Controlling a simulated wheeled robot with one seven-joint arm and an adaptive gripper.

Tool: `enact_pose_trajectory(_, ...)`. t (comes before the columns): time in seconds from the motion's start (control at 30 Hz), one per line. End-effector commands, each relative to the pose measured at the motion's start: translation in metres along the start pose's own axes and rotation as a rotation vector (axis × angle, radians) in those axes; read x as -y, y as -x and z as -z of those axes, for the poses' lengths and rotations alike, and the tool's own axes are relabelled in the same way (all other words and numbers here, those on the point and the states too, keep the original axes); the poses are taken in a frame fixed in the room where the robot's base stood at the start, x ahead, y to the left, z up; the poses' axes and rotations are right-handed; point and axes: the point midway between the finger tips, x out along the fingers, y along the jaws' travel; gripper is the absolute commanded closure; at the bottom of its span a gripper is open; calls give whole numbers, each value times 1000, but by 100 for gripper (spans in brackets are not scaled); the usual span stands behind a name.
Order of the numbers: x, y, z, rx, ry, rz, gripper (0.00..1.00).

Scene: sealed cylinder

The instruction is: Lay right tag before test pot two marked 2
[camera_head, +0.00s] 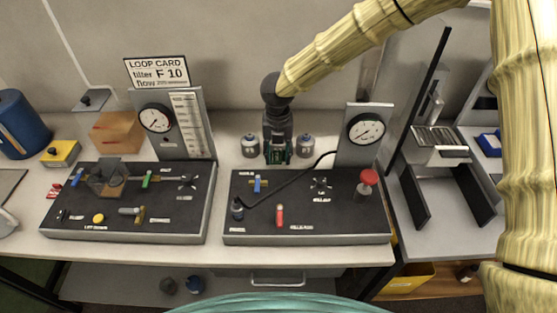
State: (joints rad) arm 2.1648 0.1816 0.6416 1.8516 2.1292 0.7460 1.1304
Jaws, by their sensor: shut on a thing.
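My gripper (277,154) points down behind the right panel, between two small grey metal pots. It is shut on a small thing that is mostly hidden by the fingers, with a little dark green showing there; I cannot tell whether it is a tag. The left pot (250,147) and the right pot (305,147) stand upright on the bench with bluish marks on their fronts. The marks are too small to read, so I cannot tell which pot is marked 2. No tag shows clearly in front of either pot.
The right panel (306,223) carries a gauge (366,129), a red knob (367,177) and a black hose (290,187) close to the gripper. The left panel (130,220) has a gauge post and the loop card (157,72). A brown box (117,132) stands behind it.

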Motion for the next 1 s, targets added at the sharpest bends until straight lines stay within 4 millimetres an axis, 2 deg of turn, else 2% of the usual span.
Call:
enact_pose_trajectory(0.27, 0, -19, 0, -3, 0, 1, 73)
enact_pose_trajectory(0.5, 0, -44, -1, -2, 1, 1, 73)
enact_pose_trajectory(0.9, 0, -50, 0, -2, 0, 0, 73)
enact_pose_trajectory(0.93, 0, -49, -1, -2, 0, 0, 57)
enact_pose_trajectory(1.0, 1, -49, -1, -2, 0, 0, 44)
